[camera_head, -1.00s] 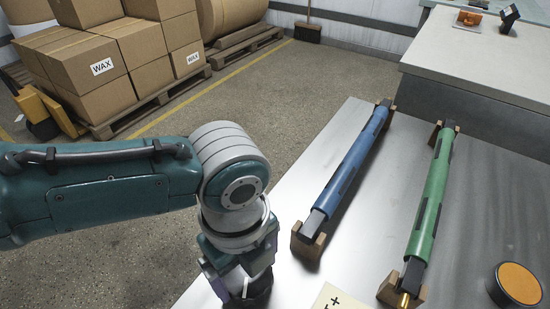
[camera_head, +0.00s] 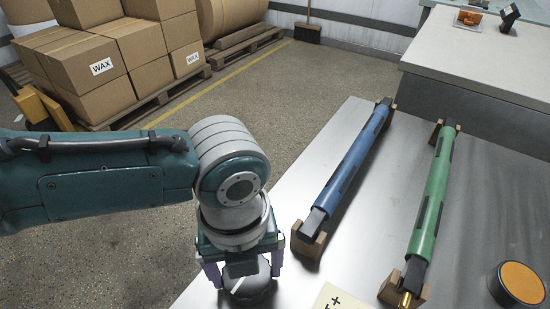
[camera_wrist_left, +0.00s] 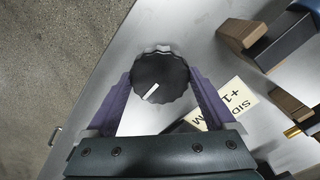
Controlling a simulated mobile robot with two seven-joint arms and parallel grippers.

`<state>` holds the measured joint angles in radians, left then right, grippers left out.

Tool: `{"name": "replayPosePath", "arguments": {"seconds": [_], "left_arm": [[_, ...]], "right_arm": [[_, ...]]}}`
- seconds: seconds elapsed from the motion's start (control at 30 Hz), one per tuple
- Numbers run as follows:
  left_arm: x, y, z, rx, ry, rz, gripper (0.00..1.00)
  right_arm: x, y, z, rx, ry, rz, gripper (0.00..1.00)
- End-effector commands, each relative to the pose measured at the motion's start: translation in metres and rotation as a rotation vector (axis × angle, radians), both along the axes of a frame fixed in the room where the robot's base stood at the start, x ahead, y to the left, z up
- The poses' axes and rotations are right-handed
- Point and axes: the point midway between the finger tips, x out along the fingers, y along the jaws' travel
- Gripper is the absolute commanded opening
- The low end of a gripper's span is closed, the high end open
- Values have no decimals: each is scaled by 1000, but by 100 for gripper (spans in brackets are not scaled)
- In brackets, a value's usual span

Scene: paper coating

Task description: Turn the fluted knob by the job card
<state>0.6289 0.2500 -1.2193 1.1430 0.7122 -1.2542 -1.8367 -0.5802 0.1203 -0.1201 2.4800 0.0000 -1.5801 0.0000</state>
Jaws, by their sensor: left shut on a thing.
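The fluted knob (camera_wrist_left: 160,77) is black and round with a white pointer line, on the metal table's left edge. It also shows below my left wrist in the head view (camera_head: 249,291). My left gripper (camera_wrist_left: 162,85) is shut on the knob, with its purple fingers against opposite sides. In the wrist view the white line points to the lower left. The job card (camera_wrist_left: 229,104) is cream with "SID" and "+1" printed on it, and lies right of the knob. Its corner also shows in the head view (camera_head: 335,299). My right gripper is out of view.
A blue roller (camera_head: 351,163) and a green roller (camera_head: 432,195) lie on wooden cradles on the metal table (camera_head: 480,215). A round orange-topped item (camera_head: 519,283) sits at the right. Wax boxes (camera_head: 105,68) stand on a pallet behind.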

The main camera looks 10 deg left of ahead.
Motion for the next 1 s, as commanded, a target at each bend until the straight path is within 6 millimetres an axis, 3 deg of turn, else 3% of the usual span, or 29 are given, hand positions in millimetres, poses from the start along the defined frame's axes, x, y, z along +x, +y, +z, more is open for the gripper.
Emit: {"name": "replayPosePath", "arguments": {"seconds": [0.3, 0.33, 0.4, 0.73, 1.0], "left_arm": [[0, -2, 1, -4, 1, -1, 33], [0, -2, 1, -4, 1, -1, 90], [0, -2, 1, -4, 1, -1, 98], [0, -1, 7, -2, -1, -1, 100], [1, -1, 59, -3, -4, -1, 100]], "right_arm": [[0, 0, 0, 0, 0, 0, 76], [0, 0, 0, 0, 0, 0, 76], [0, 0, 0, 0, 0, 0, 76], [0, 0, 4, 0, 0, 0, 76], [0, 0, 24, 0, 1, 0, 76]]}}
